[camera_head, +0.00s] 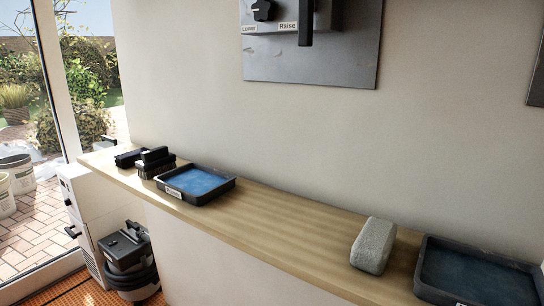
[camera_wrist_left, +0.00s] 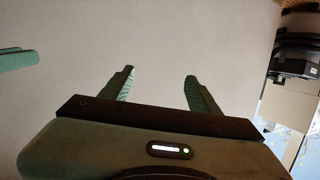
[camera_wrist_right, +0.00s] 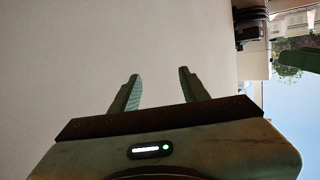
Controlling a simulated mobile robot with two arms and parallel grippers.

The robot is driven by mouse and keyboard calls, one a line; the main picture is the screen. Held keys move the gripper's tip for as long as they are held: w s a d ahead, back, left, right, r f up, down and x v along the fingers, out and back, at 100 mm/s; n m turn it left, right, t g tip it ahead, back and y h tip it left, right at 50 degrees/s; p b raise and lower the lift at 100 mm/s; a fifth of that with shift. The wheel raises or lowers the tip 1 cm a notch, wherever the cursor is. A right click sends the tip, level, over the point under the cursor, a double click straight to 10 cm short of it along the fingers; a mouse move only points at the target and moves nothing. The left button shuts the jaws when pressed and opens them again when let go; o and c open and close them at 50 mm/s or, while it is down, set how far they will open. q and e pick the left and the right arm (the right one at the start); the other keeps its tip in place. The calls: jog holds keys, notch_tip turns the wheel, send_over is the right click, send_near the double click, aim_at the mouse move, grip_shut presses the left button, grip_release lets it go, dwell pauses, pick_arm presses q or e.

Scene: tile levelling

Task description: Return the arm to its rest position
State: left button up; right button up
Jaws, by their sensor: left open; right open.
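My left gripper (camera_wrist_left: 160,90) shows in the left wrist view with its two fingers apart and nothing between them. My right gripper (camera_wrist_right: 155,88) shows in the right wrist view, also with fingers apart and empty. A plain pale surface lies behind both. Neither gripper nor arm shows in the head view. A green finger-like part (camera_wrist_left: 18,59) reaches in at the left edge of the left wrist view; I cannot tell what it belongs to.
A wooden ledge (camera_head: 270,232) runs along the wall. On it are dark blocks (camera_head: 154,161), a blue-bottomed tray (camera_head: 197,184), a grey block (camera_head: 373,246) and another dark tray (camera_head: 478,274). A control panel (camera_head: 340,50) is on the wall. A dark bucket-like machine (camera_head: 128,258) stands below, left.

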pick_arm(q)
jog(key=s+a+f+g+y+p, duration=0.1)
jog(key=s+a+f+g+p, duration=0.2)
jog(key=s, duration=0.8)
jog(key=s+a+f+g+y+p, duration=0.1)
jog(key=s+a+f+g+p, duration=0.3)
jog(key=s, duration=0.8)
jog(key=s+a+f+g+y+p, duration=0.1)
jog(key=s+a+f+g+p, duration=0.2)
jog(key=s+f+g+p, duration=0.3)
jog(key=s, duration=0.5)
jog(key=shift+s+a+f+n+y, duration=0.2)
jog(key=shift+s+f+n+y, duration=0.05)
jog(key=shift+s+n+y, duration=0.05)
pick_arm(e)
jog(key=s+d+f+g+h, duration=0.1)
jog(key=s+d+f+g, duration=0.2)
jog(key=s, duration=0.8)
jog(key=s+d+f+g+h, duration=0.1)
jog(key=s+d+f+g, duration=0.3)
jog(key=s, duration=0.8)
jog(key=s+d+f+g+h, duration=0.1)
jog(key=s+d+f+g, duration=0.2)
jog(key=s+f+g, duration=0.3)
jog(key=s, duration=0.5)
jog(key=shift+s+d+f+m+h, duration=0.2)
jog(key=shift+s+f+m+h, duration=0.05)
jog(key=shift+s+m+h, duration=0.1)
